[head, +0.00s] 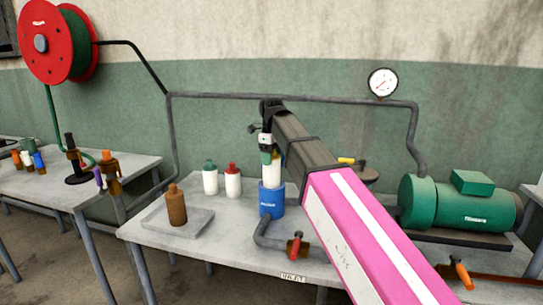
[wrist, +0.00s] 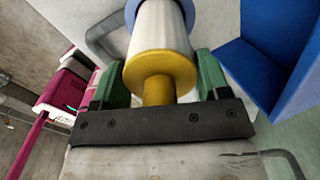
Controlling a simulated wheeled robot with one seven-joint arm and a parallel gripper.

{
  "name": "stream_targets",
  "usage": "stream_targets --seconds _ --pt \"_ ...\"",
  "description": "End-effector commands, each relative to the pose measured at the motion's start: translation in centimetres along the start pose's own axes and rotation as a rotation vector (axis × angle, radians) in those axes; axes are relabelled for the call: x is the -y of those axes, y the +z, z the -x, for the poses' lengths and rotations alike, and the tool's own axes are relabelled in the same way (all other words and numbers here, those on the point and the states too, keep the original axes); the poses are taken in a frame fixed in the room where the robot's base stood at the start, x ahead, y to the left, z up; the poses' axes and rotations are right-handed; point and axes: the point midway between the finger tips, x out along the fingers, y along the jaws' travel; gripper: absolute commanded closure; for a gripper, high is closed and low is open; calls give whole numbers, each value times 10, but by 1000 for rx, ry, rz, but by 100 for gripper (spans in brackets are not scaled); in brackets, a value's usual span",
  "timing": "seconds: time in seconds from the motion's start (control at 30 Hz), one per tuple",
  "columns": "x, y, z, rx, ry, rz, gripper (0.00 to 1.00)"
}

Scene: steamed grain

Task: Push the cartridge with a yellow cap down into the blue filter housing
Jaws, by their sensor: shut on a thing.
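The cartridge (head: 274,174) has a pale cream body and stands roughly upright at the blue filter housing (head: 271,201) on the table. My gripper (head: 268,156) is at the cartridge's upper end, above the housing. In the wrist view, the green fingers of my gripper (wrist: 160,82) are shut on the cartridge (wrist: 163,35) on both sides near its yellow cap (wrist: 157,76). The housing's blue rim (wrist: 187,10) shows around the cartridge's far end. The cartridge's lower end is hidden, so its depth in the housing cannot be told.
White bottles with a green cap (head: 210,178) and a red cap (head: 233,180) stand left of the housing. A brown bottle (head: 176,206) stands on a grey tray (head: 152,222). A red-handled valve (head: 296,247) is in front, and a green pump (head: 460,203) is at right.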

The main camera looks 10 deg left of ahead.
Motion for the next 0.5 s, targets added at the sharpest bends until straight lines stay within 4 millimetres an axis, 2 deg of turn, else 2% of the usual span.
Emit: stream_targets --seconds 0.5 --pt "0 0 -14 0 0 0 76"
